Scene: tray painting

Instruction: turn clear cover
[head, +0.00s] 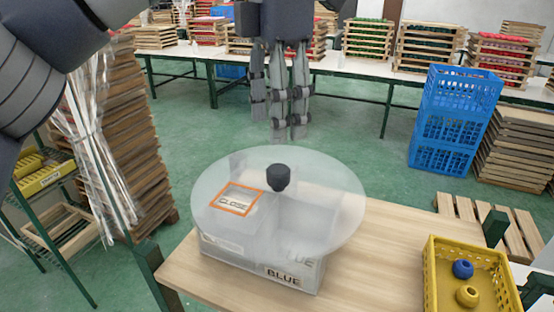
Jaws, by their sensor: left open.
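A round, frosted clear cover (330,215) lies flat on top of a box (225,255) on a wooden table (365,265). The cover has a black knob (279,177) at its middle. An orange-framed label reading "CLOSE" (236,199) shows on its left part. The box front reads "BLUE". My left gripper (279,130) is open and empty, fingers pointing down, above and behind the knob in the picture and apart from it. My right gripper does not show.
A yellow crate (436,268) with a blue and a yellow round piece stands at the table's right. Stacked blue crates (450,118) and wooden trays (510,150) stand on the floor behind. A rack (60,240) is at left. The table between box and crate is clear.

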